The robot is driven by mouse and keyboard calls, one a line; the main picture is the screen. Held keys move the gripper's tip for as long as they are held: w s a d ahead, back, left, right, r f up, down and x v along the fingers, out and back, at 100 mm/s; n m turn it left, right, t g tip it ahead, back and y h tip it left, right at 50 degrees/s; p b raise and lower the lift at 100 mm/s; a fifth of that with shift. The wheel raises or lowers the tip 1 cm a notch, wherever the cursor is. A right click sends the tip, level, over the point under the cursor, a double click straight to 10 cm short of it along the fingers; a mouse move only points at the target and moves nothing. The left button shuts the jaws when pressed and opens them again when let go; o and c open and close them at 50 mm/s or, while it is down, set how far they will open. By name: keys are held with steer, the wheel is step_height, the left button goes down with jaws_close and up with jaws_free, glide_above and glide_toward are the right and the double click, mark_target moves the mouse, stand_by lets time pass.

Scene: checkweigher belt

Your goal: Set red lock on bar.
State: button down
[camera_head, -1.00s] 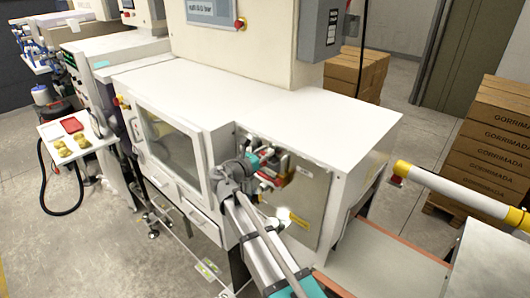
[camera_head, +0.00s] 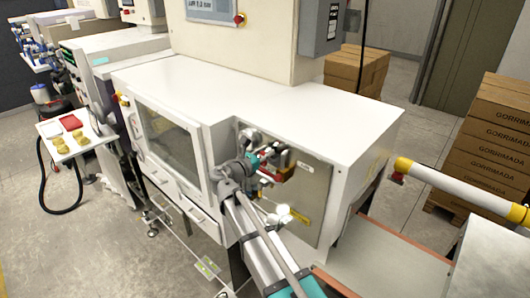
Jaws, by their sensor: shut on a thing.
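My gripper (camera_head: 262,163) is at the grey panel (camera_head: 312,200) on the front of the white machine, right of its window. It is shut on a small red thing, which I take to be the red lock (camera_head: 282,160). The lock is partly covered by the fingers and the wrist. A second small dark red patch shows just below the fingers. The bar is not clearly visible; my gripper and wrist cover that part of the panel. I cannot tell whether the lock touches the bar.
The white machine top (camera_head: 260,95) is clear. A yellow and white rail (camera_head: 455,188) and stacked cartons (camera_head: 490,150) stand at right. A grey box (camera_head: 320,30) is mounted above.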

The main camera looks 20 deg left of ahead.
steer(key=shift+f, duration=0.15)
steer(key=shift+c, duration=2)
jaws_free()
steer(key=shift+s, duration=0.1)
steer(key=shift+v, duration=3.7)
